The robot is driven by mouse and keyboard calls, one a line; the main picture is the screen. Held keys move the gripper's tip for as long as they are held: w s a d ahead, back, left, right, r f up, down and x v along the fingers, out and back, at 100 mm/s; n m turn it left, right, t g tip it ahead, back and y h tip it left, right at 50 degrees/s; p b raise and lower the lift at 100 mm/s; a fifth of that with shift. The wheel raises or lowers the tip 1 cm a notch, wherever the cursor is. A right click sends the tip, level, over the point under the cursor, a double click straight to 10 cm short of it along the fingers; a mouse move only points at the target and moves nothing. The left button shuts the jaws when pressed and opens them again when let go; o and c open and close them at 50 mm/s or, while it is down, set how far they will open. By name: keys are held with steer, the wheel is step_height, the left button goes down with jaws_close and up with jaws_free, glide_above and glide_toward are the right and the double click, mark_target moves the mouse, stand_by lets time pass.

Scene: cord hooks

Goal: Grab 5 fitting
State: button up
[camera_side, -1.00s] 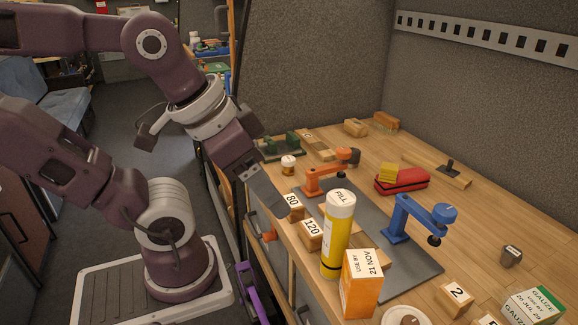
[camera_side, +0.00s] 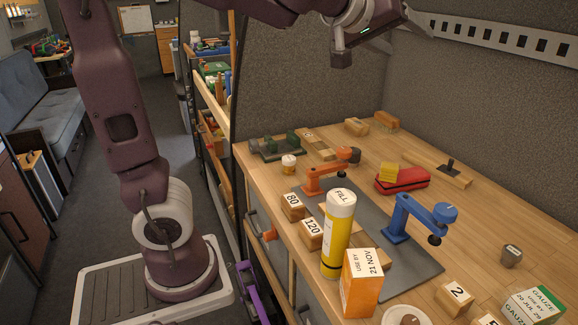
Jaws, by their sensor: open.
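A wooden block (camera_side: 487,321) at the bottom right edge bears a dark mark that looks like the top of a 5. Most of it is cut off by the frame. A wooden block marked 2 (camera_side: 455,298) stands just left of it. My gripper (camera_side: 418,20) is at the top edge, high above the back of the bench and far from these blocks. Only part of it shows; its jaws are open and I see nothing held.
A yellow FILL tube (camera_side: 338,240) and an orange box (camera_side: 361,283) stand tall near the front edge. The right bench is mostly clear.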

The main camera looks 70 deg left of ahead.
mark_target(289, 158)
steer(key=a+f+n+g+y, duration=0.3)
steer(key=a+f+n+y, duration=0.25)
steer(key=a, duration=0.55)
steer(key=s+a+f+n+g+y, duration=0.4)
steer(key=s+a+f+g+y, duration=0.1)
steer(key=s+a+f+g, duration=0.5)
steer(key=shift+g+h, duration=0.3)
steer(key=shift+h, duration=0.05)
steer(key=f, duration=1.2)
steer(key=d+f, duration=0.1)
steer(key=f, duration=0.5)
steer(key=shift+s+f, duration=0.1)
steer(key=shift+s, duration=0.05)
steer(key=x, duration=0.7)
steer(key=shift+a, duration=0.15)
jaws_close()
steer(key=shift+r, duration=0.25)
